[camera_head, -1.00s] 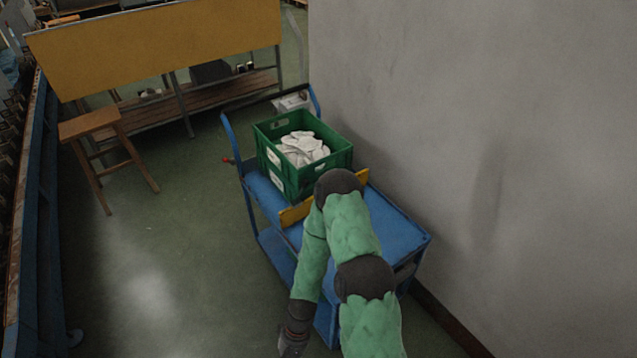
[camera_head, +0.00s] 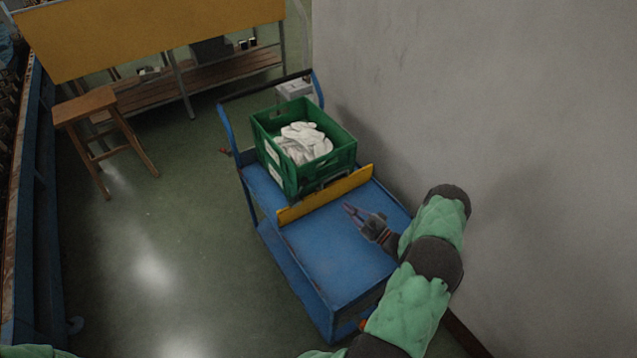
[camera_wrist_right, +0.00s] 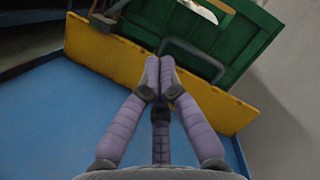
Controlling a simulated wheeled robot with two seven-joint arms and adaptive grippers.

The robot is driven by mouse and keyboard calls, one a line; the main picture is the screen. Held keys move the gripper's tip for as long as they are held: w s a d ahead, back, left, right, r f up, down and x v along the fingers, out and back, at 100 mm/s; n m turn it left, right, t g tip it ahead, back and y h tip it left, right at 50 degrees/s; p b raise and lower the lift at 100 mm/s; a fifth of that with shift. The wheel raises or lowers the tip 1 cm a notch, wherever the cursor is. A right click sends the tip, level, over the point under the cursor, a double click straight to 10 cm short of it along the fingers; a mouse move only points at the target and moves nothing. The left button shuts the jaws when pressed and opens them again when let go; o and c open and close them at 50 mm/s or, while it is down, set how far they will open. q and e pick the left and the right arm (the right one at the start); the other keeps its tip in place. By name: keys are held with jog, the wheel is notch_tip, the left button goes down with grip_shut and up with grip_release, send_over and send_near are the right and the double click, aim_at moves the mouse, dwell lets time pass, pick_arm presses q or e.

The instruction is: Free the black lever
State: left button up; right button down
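A dark grey-black bent bar, which looks like the black lever (camera_wrist_right: 190,58), stands at the near end of the green crate (camera_wrist_right: 212,38), by the yellow board (camera_wrist_right: 118,57) in the right wrist view. In the head view the crate (camera_head: 291,178) sits on the blue cart beyond the yellow board (camera_head: 325,195), and a dark part shows low at its near side. My right gripper (camera_head: 346,209) is above the bare cart deck, on the near side of the board. Its purple fingertips (camera_wrist_right: 160,78) meet with nothing between them, below the bar in the picture. My left gripper is out of view.
The blue cart (camera_head: 335,255) stands beside a grey wall (camera_head: 480,90) on the right. White pieces (camera_head: 303,143) lie in the crate. A wooden stool (camera_head: 88,105) and a shelf bench with a yellow panel (camera_head: 150,35) stand behind. Floor to the left is clear.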

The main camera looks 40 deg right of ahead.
aim_at(300, 190)
jog(key=shift+d+r, duration=0.1)
jog(key=b+x, duration=0.1)
jog(key=x, duration=0.3)
jog(key=a+x, duration=0.1)
jog(key=x, duration=0.3)
jog(key=a+r+b+x, duration=0.1)
jog(key=x, duration=0.3)
jog(key=shift+s+r+b, duration=0.15)
jog(key=shift+b, duration=0.2)
jog(key=shift+w+a+r, duration=0.2)
jog(key=shift+w+a, duration=0.05)
jog(key=shift+a+r+n, duration=0.2)
jog(key=shift+r+n, duration=0.05)
jog(key=shift+n, duration=0.15)
